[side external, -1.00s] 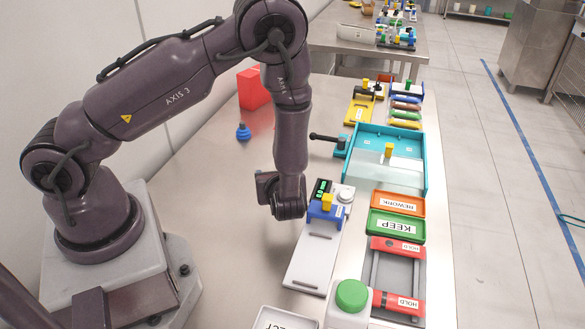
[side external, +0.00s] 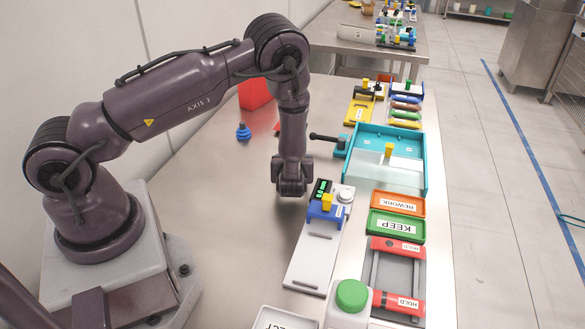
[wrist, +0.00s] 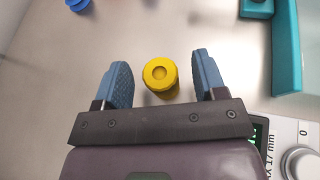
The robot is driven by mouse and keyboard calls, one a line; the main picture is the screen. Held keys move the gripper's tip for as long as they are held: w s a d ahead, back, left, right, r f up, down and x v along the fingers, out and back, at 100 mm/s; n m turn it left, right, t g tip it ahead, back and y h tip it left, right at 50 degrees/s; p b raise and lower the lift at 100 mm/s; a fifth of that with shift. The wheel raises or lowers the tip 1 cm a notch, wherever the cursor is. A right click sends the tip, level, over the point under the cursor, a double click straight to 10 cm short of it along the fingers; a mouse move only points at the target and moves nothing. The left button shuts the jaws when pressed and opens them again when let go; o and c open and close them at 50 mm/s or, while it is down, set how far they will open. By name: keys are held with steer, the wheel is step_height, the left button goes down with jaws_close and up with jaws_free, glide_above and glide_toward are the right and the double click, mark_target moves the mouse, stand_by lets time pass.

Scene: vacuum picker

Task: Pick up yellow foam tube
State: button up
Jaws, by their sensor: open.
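A short yellow tube (wrist: 161,75) with a round recess in its top end shows in the wrist view, seen nearly end-on, between the blue fingers of my gripper (wrist: 162,62). The fingers are open, with a gap visible on each side of the tube. In the side view my gripper (side external: 292,188) hangs over the bare table, left of the grey gauge, and its fingers cannot be made out. I cannot pick out this tube there; my arm probably hides it.
The gauge (side external: 313,250) with a blue and yellow clamp stands close on the right. A teal tray (side external: 418,172) with a black-knobbed lever is beyond it. A blue knob (side external: 243,132) and red block (side external: 254,93) stand behind. Bare table lies left of the gauge.

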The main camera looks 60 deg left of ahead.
steer(key=shift+x, duration=1.35)
steer(key=c, duration=1)
